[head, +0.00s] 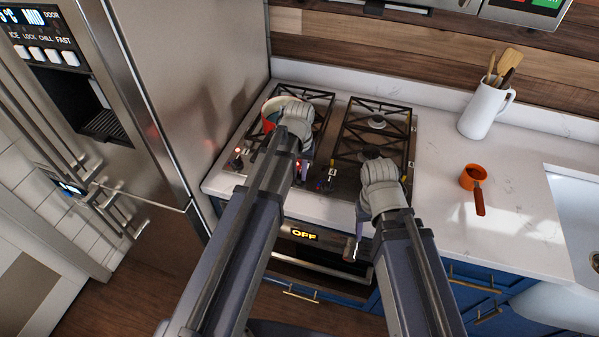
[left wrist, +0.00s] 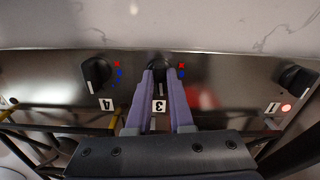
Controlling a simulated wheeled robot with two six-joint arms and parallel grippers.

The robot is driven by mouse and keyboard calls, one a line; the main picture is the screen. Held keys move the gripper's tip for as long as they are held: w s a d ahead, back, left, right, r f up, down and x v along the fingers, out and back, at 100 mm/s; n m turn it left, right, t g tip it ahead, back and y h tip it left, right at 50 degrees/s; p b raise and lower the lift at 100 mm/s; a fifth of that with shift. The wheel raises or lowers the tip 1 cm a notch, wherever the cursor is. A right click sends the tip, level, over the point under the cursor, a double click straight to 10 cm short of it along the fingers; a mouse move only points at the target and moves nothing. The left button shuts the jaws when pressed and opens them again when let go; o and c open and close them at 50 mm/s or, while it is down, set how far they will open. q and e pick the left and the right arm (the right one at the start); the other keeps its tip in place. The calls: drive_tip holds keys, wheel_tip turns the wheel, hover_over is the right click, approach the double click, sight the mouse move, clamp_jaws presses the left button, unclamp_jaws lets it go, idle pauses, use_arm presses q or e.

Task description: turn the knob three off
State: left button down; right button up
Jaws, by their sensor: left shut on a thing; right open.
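In the left wrist view, the black knob three (left wrist: 158,66) sits between the purple fingers of my left gripper (left wrist: 158,75), just above the label 3 (left wrist: 160,106). The gripper is shut on the knob. A white pointer line on the knob points down toward the label. Red and blue marks show right of it, and a blurred red glow lies beside the right finger. In the head view my left gripper (head: 303,168) is at the stove's front panel and mostly hides the knob. My right gripper (head: 354,247) is open and empty in front of the oven.
Knob four (left wrist: 97,72) is left of knob three; knob one (left wrist: 295,77), with a lit red light (left wrist: 287,107), is at right. A pot (head: 268,112) stands on the left burners. An orange pan (head: 472,178) and utensil jug (head: 485,110) are on the right counter.

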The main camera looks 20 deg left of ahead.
sight(299, 176)
use_arm(q)
drive_tip(key=shift+m, duration=0.6)
drive_tip(key=c, duration=0.8)
unclamp_jaws()
wheel_tip(299, 176, up, 8)
drive_tip(key=p, duration=0.8)
drive_tip(key=shift+f, duration=0.1)
